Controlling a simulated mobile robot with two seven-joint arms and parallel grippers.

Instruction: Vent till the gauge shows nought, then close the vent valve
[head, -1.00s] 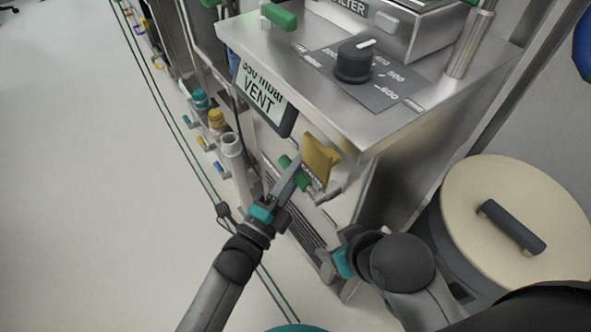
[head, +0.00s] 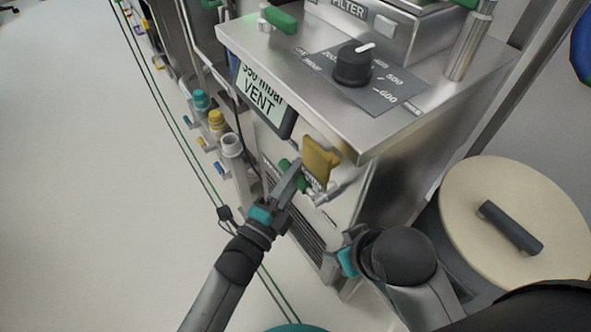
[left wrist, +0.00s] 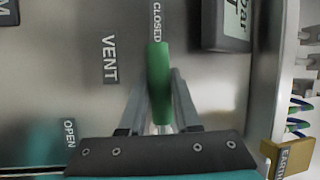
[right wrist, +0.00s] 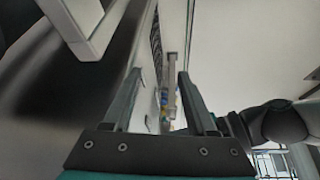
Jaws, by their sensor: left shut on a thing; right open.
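The green vent valve handle (head: 285,164) is on the front panel below the display. My left gripper (head: 294,180) is on it, and in the left wrist view the jaws are closed around the handle (left wrist: 158,75). The handle's far end is beside the CLOSED label (left wrist: 157,20); the OPEN label (left wrist: 69,133) is at lower left. The display (head: 259,88) shows VENT and a figure in mbar that looks like 350, its top partly cut off by the edge of the steel top. My right gripper (right wrist: 160,95) is open and empty beside the cabinet.
A yellow tag (head: 320,160) hangs right of the handle; in the left wrist view a yellow tag (left wrist: 292,157) reads EARTH. A black dial (head: 353,65) sits on the steel top. A lidded drum (head: 515,205) stands at right. Open floor (head: 80,180) lies at left.

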